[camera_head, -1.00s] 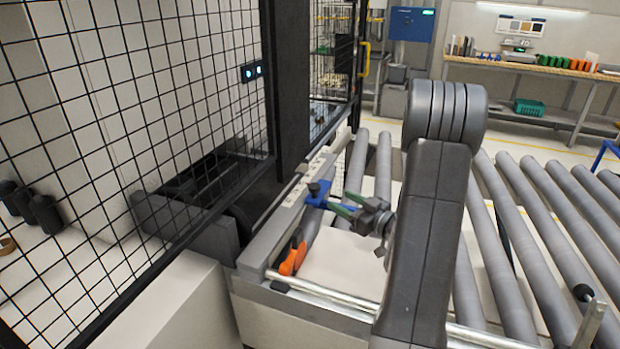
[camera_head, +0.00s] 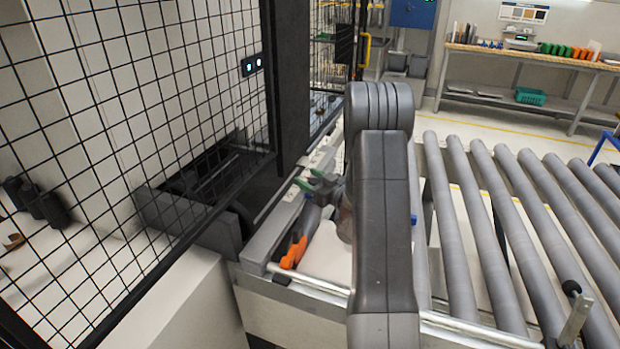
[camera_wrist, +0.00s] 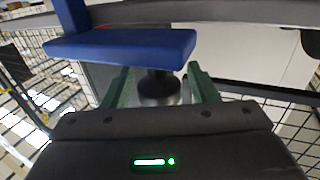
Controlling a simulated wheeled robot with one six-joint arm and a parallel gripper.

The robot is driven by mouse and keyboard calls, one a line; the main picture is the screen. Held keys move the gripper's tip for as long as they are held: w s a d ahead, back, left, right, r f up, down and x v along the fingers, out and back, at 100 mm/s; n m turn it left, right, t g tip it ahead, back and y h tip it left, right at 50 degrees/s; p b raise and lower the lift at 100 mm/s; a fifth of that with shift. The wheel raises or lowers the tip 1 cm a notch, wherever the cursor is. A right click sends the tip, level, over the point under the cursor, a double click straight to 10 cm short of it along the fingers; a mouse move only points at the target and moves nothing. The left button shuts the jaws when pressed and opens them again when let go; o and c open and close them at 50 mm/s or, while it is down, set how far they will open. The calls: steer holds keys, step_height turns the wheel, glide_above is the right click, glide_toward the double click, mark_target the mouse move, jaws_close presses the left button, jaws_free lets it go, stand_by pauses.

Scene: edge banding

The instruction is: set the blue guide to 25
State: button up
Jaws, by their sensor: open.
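The blue guide (camera_wrist: 120,47) shows large in the wrist view as a flat blue bar with a blue upright at its left end. In the head view my gripper (camera_head: 314,183) is by the rail, and my arm hides most of the guide. A small blue bit (camera_head: 414,220) shows right of the arm. The scale (camera_head: 318,160) on the rail is too small to read.
An orange part (camera_head: 294,252) stands near the rail's front end, beside a pale panel (camera_head: 325,262). Black mesh fencing (camera_head: 150,110) and a dark post (camera_head: 284,90) stand close on the left. Grey rollers (camera_head: 500,220) fill the right.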

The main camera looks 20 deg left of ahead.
jaws_close()
steer(key=s+b, duration=0.2)
steer(key=s, duration=0.3)
steer(key=shift+d+b, duration=0.2)
steer(key=shift+b, duration=0.2)
jaws_free()
steer(key=b+v, duration=0.3)
steer(key=v, duration=1)
steer(key=shift+s+d+b, duration=0.2)
steer(key=shift+d+b, duration=0.1)
steer(key=shift+d, duration=0.05)
